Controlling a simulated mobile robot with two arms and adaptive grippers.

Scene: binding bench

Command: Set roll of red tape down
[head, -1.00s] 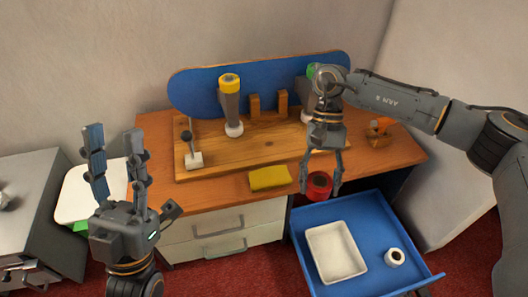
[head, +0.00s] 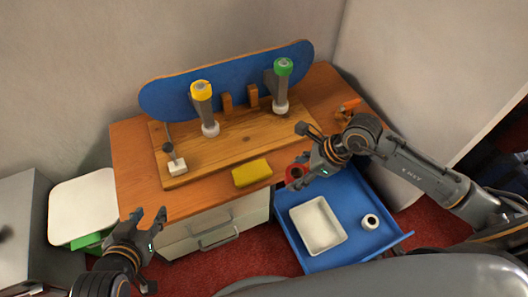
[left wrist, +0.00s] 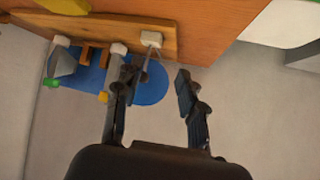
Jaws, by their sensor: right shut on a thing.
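The roll of red tape (head: 295,173) is at the front edge of the wooden desk (head: 130,185), by the back left of the open blue drawer. My right gripper (head: 303,167) comes in from the right and is shut on the roll, partly hiding it. I cannot tell whether the roll touches the desktop. My left gripper (head: 150,214) is open and empty in front of the desk's left side. Its open fingers also show in the left wrist view (left wrist: 155,88).
A yellow pad (head: 252,173) lies left of the roll. The blue drawer (head: 350,245) holds a white tray (head: 318,227) and a small white roll (head: 370,221). Yellow-topped (head: 202,105) and green-topped (head: 282,85) posts stand on a wooden board (head: 240,137).

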